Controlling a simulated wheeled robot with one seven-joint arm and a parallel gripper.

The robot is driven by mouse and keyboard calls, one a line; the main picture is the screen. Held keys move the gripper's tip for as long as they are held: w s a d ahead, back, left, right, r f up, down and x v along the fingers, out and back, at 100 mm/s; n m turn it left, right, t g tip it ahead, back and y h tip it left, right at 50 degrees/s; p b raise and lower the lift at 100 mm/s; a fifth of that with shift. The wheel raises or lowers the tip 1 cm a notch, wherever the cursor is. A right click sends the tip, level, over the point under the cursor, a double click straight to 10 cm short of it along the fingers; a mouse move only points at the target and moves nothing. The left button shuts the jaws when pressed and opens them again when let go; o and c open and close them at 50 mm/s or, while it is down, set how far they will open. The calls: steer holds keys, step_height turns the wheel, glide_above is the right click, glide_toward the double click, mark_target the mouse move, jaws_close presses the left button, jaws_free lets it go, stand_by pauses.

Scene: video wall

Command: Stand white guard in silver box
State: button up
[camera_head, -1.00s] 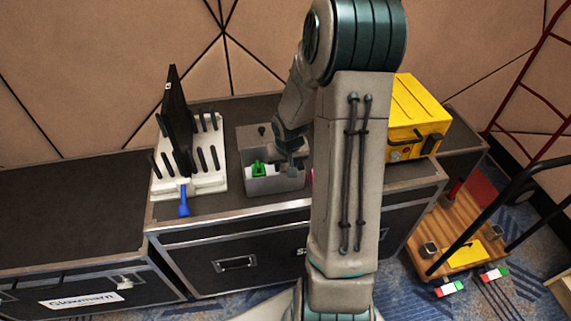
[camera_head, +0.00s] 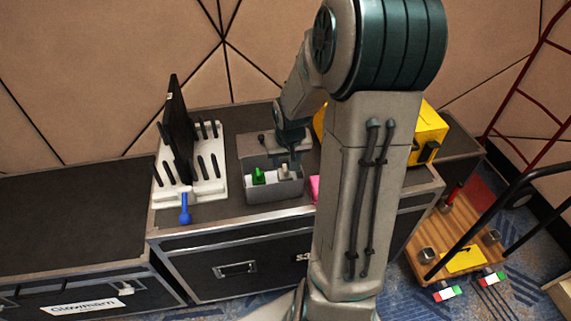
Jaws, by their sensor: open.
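The silver box (camera_head: 274,189) stands open on the black flight case, near its middle. A white guard (camera_head: 284,172) stands upright in the right part of the box, and a green piece (camera_head: 259,177) is in its left part. My gripper (camera_head: 291,157) is just above the white guard and the box, pointing down. It is open, and a small gap seems to show between it and the guard. The fingertips are small and partly dark in this view.
A white rack (camera_head: 207,187) with black pegs and a dark panel stands left of the box, with a blue-handled tool (camera_head: 185,208) at its front. A pink object (camera_head: 315,187) lies right of the box, partly hidden by my arm. A yellow case (camera_head: 428,132) stands farther right.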

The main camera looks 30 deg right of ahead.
steer(key=s+a+r+n, duration=0.3)
steer(key=s+a+r, duration=1)
steer(key=s, duration=0.4)
steer(key=shift+a+r+y, duration=0.4)
steer(key=shift+a, duration=0.05)
steer(key=shift+c, duration=1)
steer(key=shift+w, duration=0.1)
